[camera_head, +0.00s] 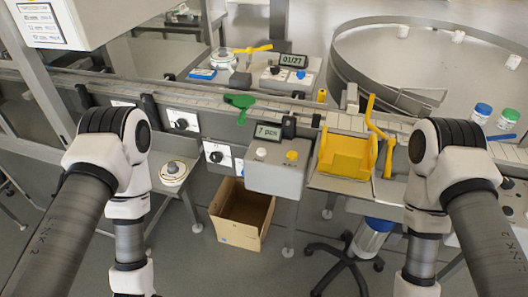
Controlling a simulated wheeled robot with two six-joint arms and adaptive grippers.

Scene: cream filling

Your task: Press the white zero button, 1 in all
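A grey control box (275,180) stands at the middle, with a small dark display (268,132) reading "7 pcs". A white button (262,152) sits on its top at the left, and a yellow button (292,155) at the right. Whether the white button carries a zero mark is too small to tell. My two arms come in from the left and right, and their lower links run down out of the bottom edge. Neither gripper shows in the picture. Nothing of mine touches the box.
A yellow tray (346,155) stands right of the box. A cardboard box (243,213) is on the floor below. A second display (293,60) reading "01/27" stands behind the conveyor. A round table (400,60) is at back right. A black stool base (345,262) stands on the floor.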

